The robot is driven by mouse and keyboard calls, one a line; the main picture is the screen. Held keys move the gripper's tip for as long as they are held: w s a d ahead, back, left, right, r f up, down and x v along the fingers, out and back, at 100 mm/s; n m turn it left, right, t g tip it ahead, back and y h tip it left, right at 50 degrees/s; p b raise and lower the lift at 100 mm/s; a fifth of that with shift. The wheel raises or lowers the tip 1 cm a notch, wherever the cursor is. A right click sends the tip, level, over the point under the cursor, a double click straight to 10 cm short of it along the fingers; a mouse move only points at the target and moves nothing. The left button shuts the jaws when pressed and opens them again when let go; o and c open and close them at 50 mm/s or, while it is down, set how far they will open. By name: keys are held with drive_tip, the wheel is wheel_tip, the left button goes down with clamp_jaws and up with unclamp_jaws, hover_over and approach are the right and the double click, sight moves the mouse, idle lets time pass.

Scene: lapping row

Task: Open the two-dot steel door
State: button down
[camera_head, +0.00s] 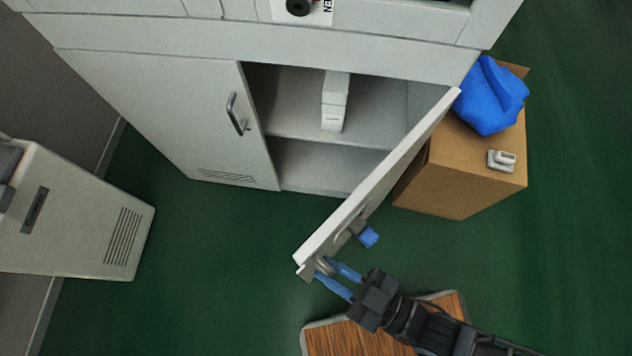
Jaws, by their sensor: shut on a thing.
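The steel door (385,175) on the right of the grey cabinet stands swung out, with its free edge toward me. Its dots cannot be seen from here. My gripper (328,270) is at the door's free end, with its blue fingers shut on the door's handle on the outer face; the handle is mostly hidden by the fingers. A blue piece (369,237) sticks out from the door's outer face a little above my gripper. The left door (165,115) is closed and has a bar handle (235,114).
Inside the cabinet, a white box (334,102) stands on a shelf. A cardboard box (450,170) with a blue bag (492,95) and a small grey object (501,160) stands right of the door. A beige machine (80,215) is at left. Green floor between is clear.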

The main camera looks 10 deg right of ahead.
drive_tip(key=s+d+n+g+y+b, duration=0.1)
drive_tip(key=s+d+n+g+y, duration=0.3)
drive_tip(key=s+d, duration=0.5)
drive_tip(key=d+g, duration=0.2)
drive_tip(key=d, duration=0.1)
drive_tip(key=shift+s+d+n, duration=0.25)
drive_tip(key=shift+s+n, duration=0.05)
drive_tip(key=shift+n, duration=0.1)
drive_tip(key=c, duration=1.3)
unclamp_jaws()
drive_tip(key=shift+o, duration=0.2)
